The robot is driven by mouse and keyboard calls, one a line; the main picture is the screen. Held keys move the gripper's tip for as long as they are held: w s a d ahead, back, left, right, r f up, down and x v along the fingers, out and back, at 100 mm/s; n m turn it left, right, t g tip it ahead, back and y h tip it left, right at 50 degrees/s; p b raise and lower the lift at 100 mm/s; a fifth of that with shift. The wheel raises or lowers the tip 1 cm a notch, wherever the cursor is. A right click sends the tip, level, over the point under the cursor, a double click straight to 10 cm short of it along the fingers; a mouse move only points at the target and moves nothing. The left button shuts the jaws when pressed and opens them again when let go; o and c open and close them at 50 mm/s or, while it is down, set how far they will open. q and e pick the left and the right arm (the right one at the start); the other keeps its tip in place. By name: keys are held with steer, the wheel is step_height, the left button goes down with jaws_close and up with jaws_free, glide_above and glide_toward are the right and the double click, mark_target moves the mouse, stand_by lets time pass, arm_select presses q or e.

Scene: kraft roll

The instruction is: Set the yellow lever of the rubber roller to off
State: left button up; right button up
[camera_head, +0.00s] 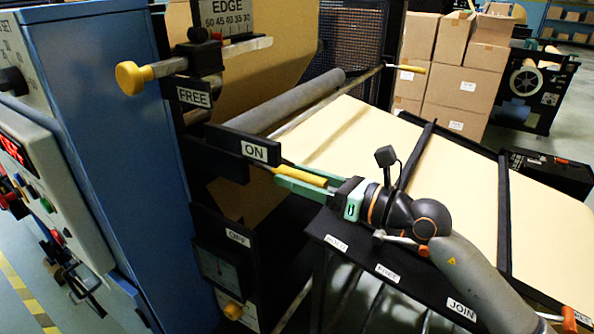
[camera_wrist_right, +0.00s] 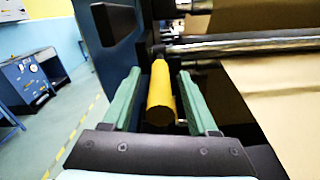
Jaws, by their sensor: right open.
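The yellow lever (camera_head: 303,176) points outward to the right from the machine's side, just below the ON label (camera_head: 254,151). The OFF label (camera_head: 237,238) is lower on the same dark side plate. In the right wrist view the yellow lever (camera_wrist_right: 160,96) lies between the two green fingers, with gaps on both sides. My right gripper (camera_head: 281,174) is open around the lever; it also shows in the right wrist view (camera_wrist_right: 159,76). The grey rubber roller (camera_head: 295,105) lies behind, over the kraft paper. My left gripper is not in view.
A yellow knob (camera_head: 132,78) sticks out at the upper left by the FREE label (camera_head: 194,97). A dark shelf with a JOIN label (camera_head: 461,309) lies below my right arm. Kraft paper (camera_head: 480,185) spreads behind it. Cardboard boxes (camera_head: 465,90) stand farther back.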

steer(key=shift+w+a, duration=0.2)
jaws_close()
stand_by(0.5)
stand_by(0.9)
